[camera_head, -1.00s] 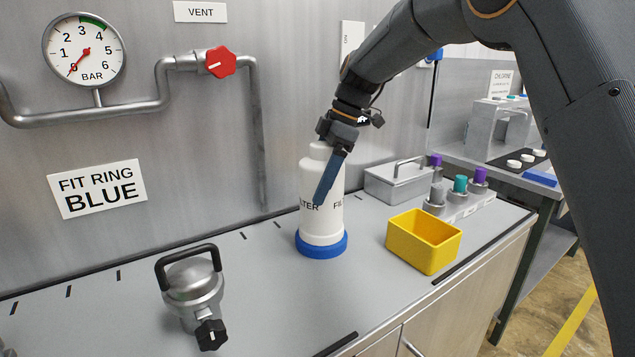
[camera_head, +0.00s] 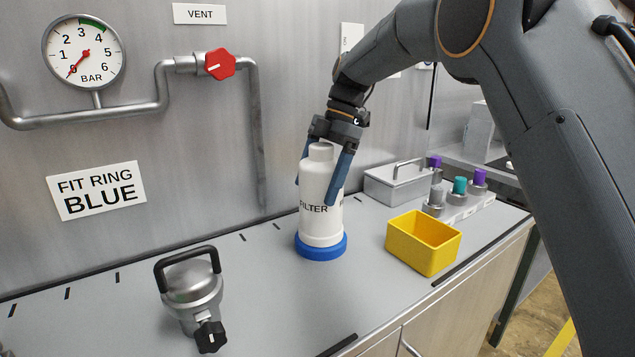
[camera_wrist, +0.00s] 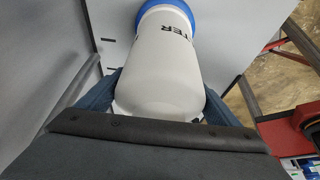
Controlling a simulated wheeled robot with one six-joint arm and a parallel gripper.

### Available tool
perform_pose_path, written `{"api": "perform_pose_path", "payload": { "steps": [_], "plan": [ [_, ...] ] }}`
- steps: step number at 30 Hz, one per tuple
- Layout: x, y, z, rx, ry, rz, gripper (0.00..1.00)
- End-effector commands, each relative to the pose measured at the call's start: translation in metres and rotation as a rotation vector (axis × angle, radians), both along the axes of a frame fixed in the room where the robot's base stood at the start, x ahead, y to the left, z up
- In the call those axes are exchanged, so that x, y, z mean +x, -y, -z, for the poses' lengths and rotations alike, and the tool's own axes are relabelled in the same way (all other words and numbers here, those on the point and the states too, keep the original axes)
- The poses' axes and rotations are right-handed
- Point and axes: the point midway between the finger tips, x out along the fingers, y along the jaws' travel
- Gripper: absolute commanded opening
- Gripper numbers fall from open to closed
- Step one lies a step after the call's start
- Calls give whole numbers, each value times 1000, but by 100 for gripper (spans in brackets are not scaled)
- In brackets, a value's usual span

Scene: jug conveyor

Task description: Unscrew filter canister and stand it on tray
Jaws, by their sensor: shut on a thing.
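The filter canister (camera_head: 318,228) is white with black FILTER lettering and a narrower top. It stands upright on a blue ring-shaped base (camera_head: 322,252) on the grey counter. My gripper (camera_head: 316,192) comes down from above with one blue finger on each side of the canister body and is shut on it. In the wrist view the canister (camera_wrist: 165,65) fills the middle between the fingers, with the blue base (camera_wrist: 168,6) at the top edge. The canister's far side is hidden. I cannot tell whether its thread is loose. No tray is clearly identifiable.
A yellow open bin (camera_head: 424,242) stands right of the canister. Behind it are a metal box (camera_head: 395,185) and a rack with capped vials (camera_head: 466,204). A metal pot (camera_head: 191,290) with a black handle stands front left. Pipe (camera_head: 256,140) and wall lie behind. The counter between pot and canister is clear.

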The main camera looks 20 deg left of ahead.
Motion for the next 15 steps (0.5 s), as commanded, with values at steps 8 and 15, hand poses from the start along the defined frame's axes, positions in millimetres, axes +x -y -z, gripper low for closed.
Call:
{"api": "perform_pose_path", "payload": {
  "steps": [8, 15],
  "plan": [
    [-1, 2, -1, -1, 0, -276, 46],
    [-2, 4, -1, -1, 1, -350, 46]
  ]
}}
